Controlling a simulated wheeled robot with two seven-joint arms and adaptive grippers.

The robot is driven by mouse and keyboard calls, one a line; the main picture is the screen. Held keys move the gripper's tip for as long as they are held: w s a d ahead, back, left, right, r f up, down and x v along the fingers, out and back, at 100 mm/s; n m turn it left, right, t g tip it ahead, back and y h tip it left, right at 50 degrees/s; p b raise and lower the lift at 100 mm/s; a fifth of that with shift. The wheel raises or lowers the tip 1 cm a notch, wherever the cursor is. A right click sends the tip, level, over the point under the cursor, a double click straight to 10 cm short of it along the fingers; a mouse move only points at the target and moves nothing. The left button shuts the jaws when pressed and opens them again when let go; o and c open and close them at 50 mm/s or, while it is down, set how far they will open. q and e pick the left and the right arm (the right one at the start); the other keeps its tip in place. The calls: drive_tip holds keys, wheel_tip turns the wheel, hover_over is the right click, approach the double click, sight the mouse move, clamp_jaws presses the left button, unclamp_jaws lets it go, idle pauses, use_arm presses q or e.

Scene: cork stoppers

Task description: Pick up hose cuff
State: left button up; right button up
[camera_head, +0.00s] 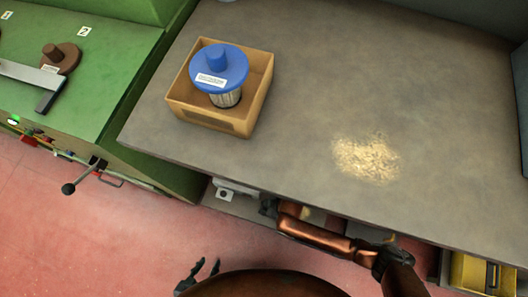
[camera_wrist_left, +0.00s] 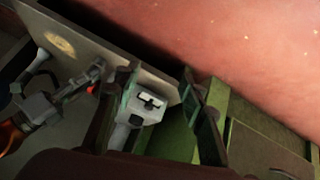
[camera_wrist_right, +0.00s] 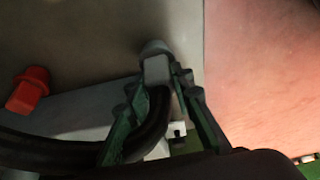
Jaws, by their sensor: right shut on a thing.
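The hose cuff (camera_wrist_right: 156,68) is a grey sleeve at the end of a thick black hose (camera_wrist_right: 152,118) in the right wrist view. My right gripper (camera_wrist_right: 160,80) is shut on it, a finger on each side. In the head view my right gripper (camera_head: 268,207) is at the bench's front edge, partly hidden beneath the top. My left gripper (camera_head: 205,266) is open and empty, low over the floor. Its spread fingers also show in the left wrist view (camera_wrist_left: 162,82), with a light grey fitting (camera_wrist_left: 148,108) with a dark slot beyond them.
The grey bench (camera_head: 290,110) carries a box (camera_head: 215,123) holding a blue-lidded filter (camera_head: 218,62), and a sawdust patch (camera_head: 366,158). A green machine (camera_head: 110,90) with a lever (camera_head: 80,180) stands left. A red part (camera_wrist_right: 28,90) lies near the hose. Pink floor (camera_head: 90,240) is open in front.

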clamp_jaws()
